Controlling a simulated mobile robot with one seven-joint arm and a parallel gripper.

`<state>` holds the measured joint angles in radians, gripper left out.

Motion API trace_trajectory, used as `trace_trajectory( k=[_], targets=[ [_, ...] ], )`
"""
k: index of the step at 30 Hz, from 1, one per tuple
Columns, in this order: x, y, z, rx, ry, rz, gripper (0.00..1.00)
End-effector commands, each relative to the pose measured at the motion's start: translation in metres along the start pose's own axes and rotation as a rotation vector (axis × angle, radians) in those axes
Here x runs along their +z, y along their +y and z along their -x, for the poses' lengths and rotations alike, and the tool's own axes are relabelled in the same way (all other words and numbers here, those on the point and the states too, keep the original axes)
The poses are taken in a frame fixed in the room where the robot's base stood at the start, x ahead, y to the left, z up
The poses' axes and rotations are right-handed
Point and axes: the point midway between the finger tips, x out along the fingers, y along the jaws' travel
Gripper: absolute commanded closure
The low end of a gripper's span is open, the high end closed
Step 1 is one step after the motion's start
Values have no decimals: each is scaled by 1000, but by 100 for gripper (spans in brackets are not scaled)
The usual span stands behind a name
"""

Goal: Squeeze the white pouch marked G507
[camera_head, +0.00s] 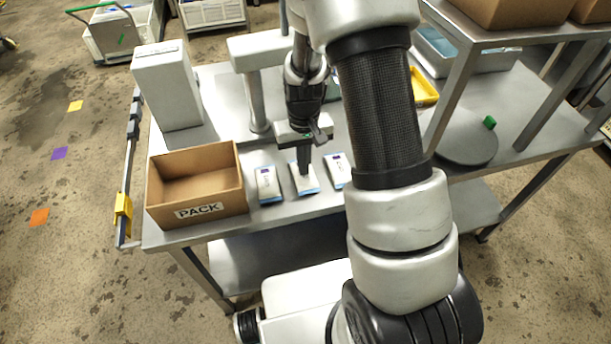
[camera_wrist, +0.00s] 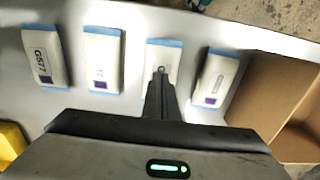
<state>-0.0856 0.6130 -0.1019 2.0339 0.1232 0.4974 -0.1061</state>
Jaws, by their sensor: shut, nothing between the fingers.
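Several white pouches with blue ends lie in a row. In the wrist view, the leftmost pouch (camera_wrist: 45,55) reads what looks like G577. Beside it lies a second pouch (camera_wrist: 102,58), its mark too small to read. A third pouch (camera_wrist: 163,54) lies under my gripper (camera_wrist: 160,82), its mark mostly hidden by the fingers. A fourth pouch (camera_wrist: 216,75) lies near the box, mark unreadable. I cannot tell which is G507. In the head view, my gripper (camera_head: 304,169) points down, shut, at the middle visible pouch (camera_head: 302,181); contact is unclear.
An open cardboard box labelled PACK (camera_head: 198,211) stands left of the pouches. A white box (camera_head: 166,90) and a post (camera_head: 257,105) stand behind. A yellow tray (camera_head: 424,90) and a grey round plate (camera_head: 466,142) lie to the right, near a raised shelf.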

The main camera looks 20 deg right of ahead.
Motion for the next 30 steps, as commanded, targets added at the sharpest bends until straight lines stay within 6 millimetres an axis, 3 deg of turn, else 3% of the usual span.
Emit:
trace_trajectory(
  k=[14, 30],
  targets=[
    [5, 0, -4, 0, -11, 0, 100],
    [2, 0, 41, 0, -4, -1, 100]
  ],
)
